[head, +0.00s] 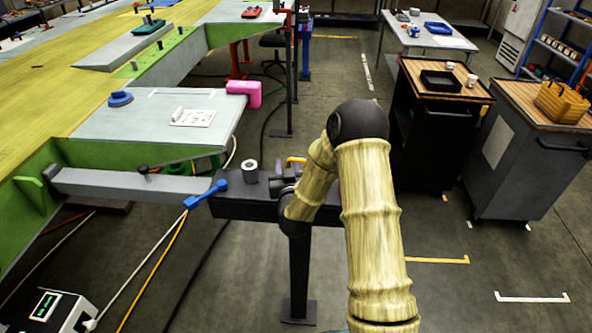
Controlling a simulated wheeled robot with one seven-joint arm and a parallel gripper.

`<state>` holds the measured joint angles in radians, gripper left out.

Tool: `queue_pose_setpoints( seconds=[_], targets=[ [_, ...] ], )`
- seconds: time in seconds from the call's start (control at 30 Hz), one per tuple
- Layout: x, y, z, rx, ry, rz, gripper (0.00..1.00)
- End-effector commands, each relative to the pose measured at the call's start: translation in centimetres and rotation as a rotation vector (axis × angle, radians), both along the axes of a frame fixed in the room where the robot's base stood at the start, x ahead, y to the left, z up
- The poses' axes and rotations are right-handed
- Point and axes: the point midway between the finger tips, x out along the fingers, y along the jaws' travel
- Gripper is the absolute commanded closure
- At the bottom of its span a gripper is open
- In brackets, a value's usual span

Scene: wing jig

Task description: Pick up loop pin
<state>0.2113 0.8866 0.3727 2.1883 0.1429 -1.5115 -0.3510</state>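I cannot surely make out the loop pin. A small yellow loop-shaped piece (295,160) shows just behind my arm, above the dark beam (236,203), partly hidden; it may be the pin. A blue piece with a round end (205,194) lies at the left end of the dark beam, where the grey bar meets it. My arm bends down over the beam. My gripper (280,186) appears dark against the dark beam, close to its top. Its fingers are not clear, so I cannot tell whether it is open or holds anything.
A white ring-shaped part (250,171) stands on the beam left of my arm. Two dark carts (430,120) (530,160) stand right. Cables cross the floor at lower left.

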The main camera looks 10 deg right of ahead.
Motion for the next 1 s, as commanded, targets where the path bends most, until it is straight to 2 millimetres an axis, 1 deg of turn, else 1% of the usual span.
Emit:
queue_pose_setpoints(
  seconds=[0.07, 0.17, 0.3, 0.33, 0.77, 0.87, 1.0],
  targets=[
    [0.0, -0.4, 0.0, 0.0, 0.0, -0.007, 0.68],
    [0.0, -0.5, 0.0, 0.0, 0.0, -0.008, 0.68],
    [0.0, -0.2, 0.0, 0.0, 0.0, -0.003, 0.96],
    [0.0, -0.1, 0.0, 0.0, 0.0, -0.002, 1.0],
    [0.0, 0.0, 0.4, -0.001, -0.002, 0.0, 1.0],
    [0.0, 0.0, 1.1, -0.001, -0.004, 0.0, 1.0],
    [0.0, 0.0, 2.7, -0.001, -0.006, -0.001, 1.0]
  ],
)
